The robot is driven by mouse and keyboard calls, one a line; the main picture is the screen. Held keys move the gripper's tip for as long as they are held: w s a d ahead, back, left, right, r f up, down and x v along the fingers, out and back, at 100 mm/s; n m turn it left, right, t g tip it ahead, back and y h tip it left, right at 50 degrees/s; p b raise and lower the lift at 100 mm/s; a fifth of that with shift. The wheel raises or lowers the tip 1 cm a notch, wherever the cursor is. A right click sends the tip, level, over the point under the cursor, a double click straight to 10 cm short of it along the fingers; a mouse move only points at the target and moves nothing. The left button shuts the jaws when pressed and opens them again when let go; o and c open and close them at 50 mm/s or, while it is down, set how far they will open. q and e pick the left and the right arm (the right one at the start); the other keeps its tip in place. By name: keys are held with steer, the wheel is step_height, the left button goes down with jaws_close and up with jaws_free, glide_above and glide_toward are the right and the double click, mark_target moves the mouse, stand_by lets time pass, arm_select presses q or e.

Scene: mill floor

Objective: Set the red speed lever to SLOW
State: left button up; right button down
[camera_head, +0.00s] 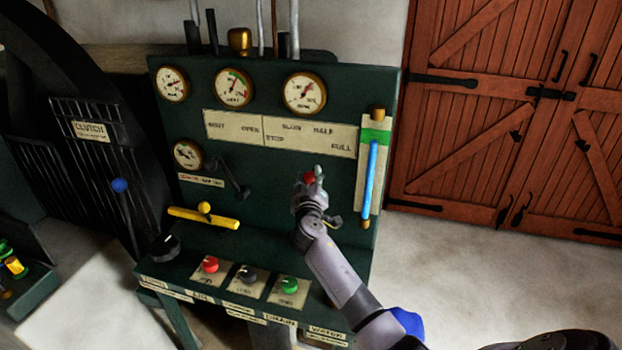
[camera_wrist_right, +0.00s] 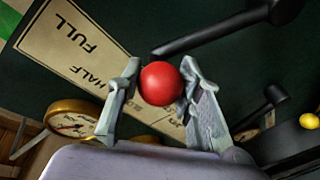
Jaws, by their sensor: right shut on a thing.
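The red ball knob (camera_head: 309,178) of the speed lever is in front of the dark green panel, below the HALF end of the label plate (camera_head: 310,138). In the right wrist view the red knob (camera_wrist_right: 161,84) sits between the two grey fingers, and its dark rod (camera_wrist_right: 215,32) runs to the upper right. My right gripper (camera_head: 311,182) is shut on the knob and partly hides it and the rod. The plate reads STOP, SLOW, HALF, FULL; FULL and HALF (camera_wrist_right: 95,75) show upside down in the wrist view. Which mark the lever points at I cannot tell. My left gripper is not in view.
A blue sight tube (camera_head: 371,170) stands just right of my gripper. A black crank (camera_head: 235,180) and a yellow-handled lever (camera_head: 204,217) are to the left. Red, black and green knobs (camera_head: 289,286) are on the ledge below. Gauges (camera_head: 304,93) line the panel top.

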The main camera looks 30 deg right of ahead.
steer(key=shift+w+a+r+n, duration=0.1)
steer(key=shift+w+a+n, duration=0.2)
steer(key=shift+w+a, duration=0.05)
steer(key=w+a+n, duration=0.1)
steer(key=w+n, duration=0.1)
steer(key=w+a+n+g, duration=0.1)
steer(key=w+a+n, duration=0.1)
steer(key=shift+w+a+f+y, duration=0.1)
steer(key=shift+a+f+y, duration=0.1)
steer(key=shift+a+y, duration=0.1)
steer(key=c, duration=1.1)
jaws_free()
steer(key=v, duration=1.2)
